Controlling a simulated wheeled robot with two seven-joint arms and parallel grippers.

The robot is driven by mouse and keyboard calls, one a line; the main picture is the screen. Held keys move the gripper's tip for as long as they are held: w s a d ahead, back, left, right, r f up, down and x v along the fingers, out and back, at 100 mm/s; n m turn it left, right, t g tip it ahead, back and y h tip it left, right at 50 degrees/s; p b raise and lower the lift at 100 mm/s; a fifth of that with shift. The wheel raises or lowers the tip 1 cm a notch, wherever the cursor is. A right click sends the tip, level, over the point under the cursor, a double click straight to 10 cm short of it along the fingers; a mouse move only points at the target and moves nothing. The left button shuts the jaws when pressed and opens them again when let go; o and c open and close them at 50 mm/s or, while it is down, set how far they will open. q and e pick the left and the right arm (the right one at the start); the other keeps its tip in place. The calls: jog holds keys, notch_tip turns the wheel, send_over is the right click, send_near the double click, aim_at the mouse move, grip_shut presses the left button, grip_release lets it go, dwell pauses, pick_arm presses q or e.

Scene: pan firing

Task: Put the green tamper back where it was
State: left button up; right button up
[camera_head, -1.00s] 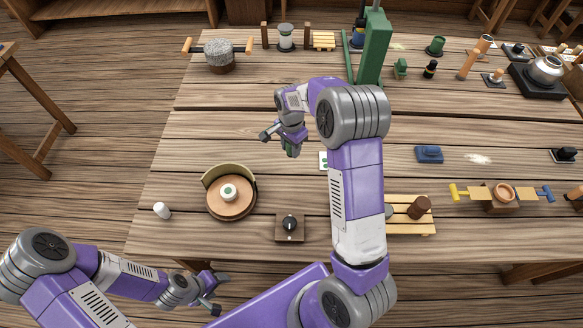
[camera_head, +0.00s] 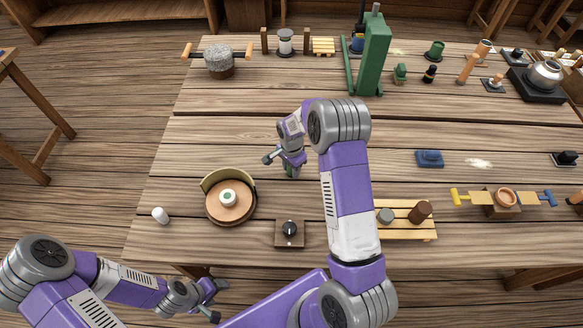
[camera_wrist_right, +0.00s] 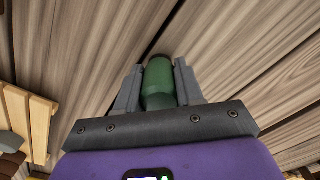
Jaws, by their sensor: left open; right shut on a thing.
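My right gripper (camera_head: 287,160) is shut on the green tamper (camera_wrist_right: 160,80), which is gripped between both fingers in the right wrist view. In the head view only a small green part of the tamper (camera_head: 291,172) shows below the fingers, over the middle-left of the table. I cannot tell whether it touches the wood. My left gripper (camera_head: 214,298) is open and empty, off the table's front edge at lower left.
A round wooden wheel with a curved guard (camera_head: 230,203) stands at the left. A knob box (camera_head: 289,232) is at the front edge, beside a slatted rack (camera_head: 408,232). A tall green press (camera_head: 372,60) is at the back. Bare wood surrounds the tamper.

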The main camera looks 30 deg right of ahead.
jog(key=shift+f, duration=0.1)
jog(key=o, duration=1)
jog(key=shift+o, duration=0.2)
notch_tip(320, 180, up, 12)
jog(key=shift+r+p, duration=0.15)
jog(key=shift+p, duration=0.45)
